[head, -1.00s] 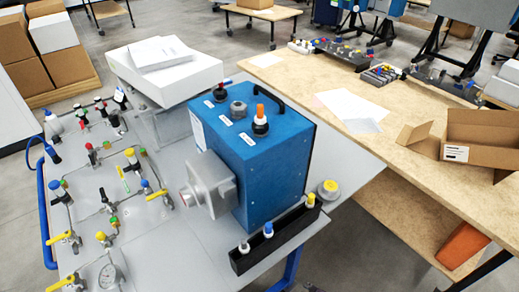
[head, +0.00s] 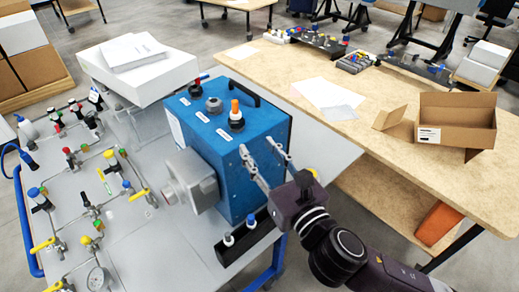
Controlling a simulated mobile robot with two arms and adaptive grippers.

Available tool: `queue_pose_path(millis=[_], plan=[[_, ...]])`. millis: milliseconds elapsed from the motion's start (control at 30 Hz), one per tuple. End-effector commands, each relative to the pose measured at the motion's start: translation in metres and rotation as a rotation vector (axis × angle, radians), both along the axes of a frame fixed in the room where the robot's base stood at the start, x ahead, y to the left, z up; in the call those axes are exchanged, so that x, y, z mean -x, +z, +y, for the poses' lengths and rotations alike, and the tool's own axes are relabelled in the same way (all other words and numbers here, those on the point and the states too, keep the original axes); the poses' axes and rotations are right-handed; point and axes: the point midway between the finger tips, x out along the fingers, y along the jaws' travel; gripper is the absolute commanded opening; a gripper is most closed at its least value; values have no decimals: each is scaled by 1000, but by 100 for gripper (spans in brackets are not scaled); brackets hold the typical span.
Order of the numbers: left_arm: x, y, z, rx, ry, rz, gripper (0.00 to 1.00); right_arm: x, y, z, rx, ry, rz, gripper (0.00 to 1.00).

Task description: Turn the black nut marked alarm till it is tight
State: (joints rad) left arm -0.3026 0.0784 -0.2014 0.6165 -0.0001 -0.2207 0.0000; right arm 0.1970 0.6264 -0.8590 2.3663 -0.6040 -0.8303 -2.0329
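The blue analyser box (head: 241,160) stands on the grey bench. On its top are a black fitting with a red tip (head: 196,89), a grey fitting (head: 214,104) and a black nut with an orange stem (head: 237,121). White labels lie beside them, too small to read, so I cannot tell which nut is marked alarm. My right gripper (head: 257,146) is open and empty, its two fingers apart, by the box's right side, below and right of the orange-stemmed nut. It appears apart from the nut. My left gripper is out of view.
A black handle (head: 243,93) rises behind the nuts. A black rack (head: 241,243) with blue-and-white-topped pieces stands in front of the box, partly hidden by my arm. Pipes and yellow-handled valves (head: 43,246) cover the left of the bench. A wooden table (head: 390,143) with an open carton (head: 458,125) is at right.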

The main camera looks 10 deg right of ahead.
Motion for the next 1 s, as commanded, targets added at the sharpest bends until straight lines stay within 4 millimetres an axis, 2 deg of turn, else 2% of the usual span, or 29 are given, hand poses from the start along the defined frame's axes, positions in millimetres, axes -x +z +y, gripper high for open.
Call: queue_pose_path(millis=[133,267,667,1000], plan=[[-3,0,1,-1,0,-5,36,-1,6,5,46,14,-36,36],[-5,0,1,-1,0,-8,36,-11,6,9,44,14,-37,36],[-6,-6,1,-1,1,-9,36,-55,6,27,41,13,-35,36],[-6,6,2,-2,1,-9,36,-88,7,40,42,12,-32,36]])
